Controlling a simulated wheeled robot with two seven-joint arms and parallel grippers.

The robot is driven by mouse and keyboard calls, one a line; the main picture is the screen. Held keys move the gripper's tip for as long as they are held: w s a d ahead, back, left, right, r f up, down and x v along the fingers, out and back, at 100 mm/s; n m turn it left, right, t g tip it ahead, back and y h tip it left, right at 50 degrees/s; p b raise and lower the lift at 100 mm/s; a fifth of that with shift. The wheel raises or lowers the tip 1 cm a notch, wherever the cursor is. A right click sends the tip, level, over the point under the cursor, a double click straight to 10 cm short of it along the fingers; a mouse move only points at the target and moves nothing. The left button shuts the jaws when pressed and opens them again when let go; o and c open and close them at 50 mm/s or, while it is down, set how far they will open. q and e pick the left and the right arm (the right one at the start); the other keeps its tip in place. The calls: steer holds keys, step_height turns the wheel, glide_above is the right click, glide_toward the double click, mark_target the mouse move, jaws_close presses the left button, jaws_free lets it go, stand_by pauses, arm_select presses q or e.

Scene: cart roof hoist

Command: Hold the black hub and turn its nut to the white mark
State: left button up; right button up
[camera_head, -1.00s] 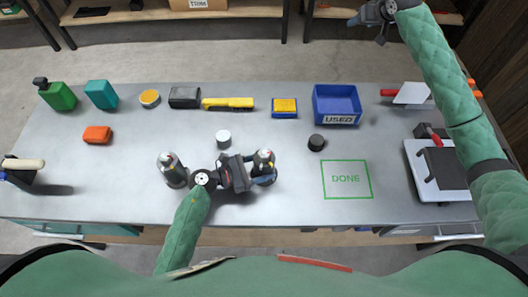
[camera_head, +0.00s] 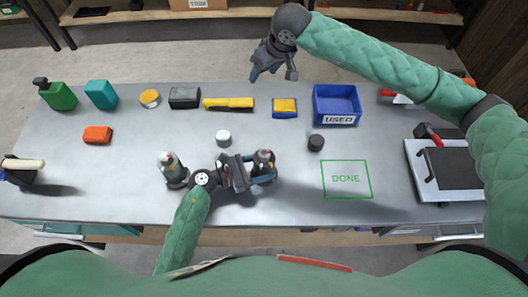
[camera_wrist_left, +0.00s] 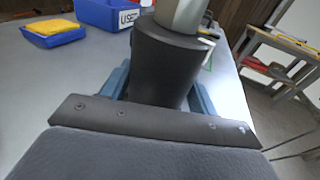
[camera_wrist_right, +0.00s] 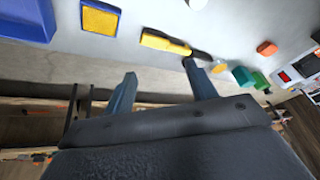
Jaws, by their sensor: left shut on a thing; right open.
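The black hub (camera_head: 264,172) stands upright on the grey table, with a grey nut (camera_head: 264,156) on top. My left gripper (camera_head: 261,175) is shut on the hub from the left. In the left wrist view the dark hub (camera_wrist_left: 165,65) rises between the blue fingers, with the lower part of the nut (camera_wrist_left: 181,12) above it. A small white mark (camera_wrist_left: 206,42) shows at the hub's upper right edge. My right gripper (camera_head: 273,77) is open and empty over the table's far edge; its spread fingers show in the right wrist view (camera_wrist_right: 159,72).
A similar grey bottle-like part (camera_head: 172,172) stands left of my left gripper. A white cap (camera_head: 223,138) and a black cap (camera_head: 316,142) stand behind the hub. A blue USED bin (camera_head: 337,105) is at the back. The green DONE square (camera_head: 346,180) is empty.

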steer(key=s+a+f+n+g+h, duration=0.1)
steer(key=s+a+f+g+h, duration=0.15)
steer(key=s, duration=0.75)
steer(key=n+h, duration=0.1)
glide_above(264, 153)
step_height(264, 153, down, 4)
steer(key=shift+f, duration=3.85)
steer(key=shift+c, duration=0.5)
steer(key=c, duration=0.8)
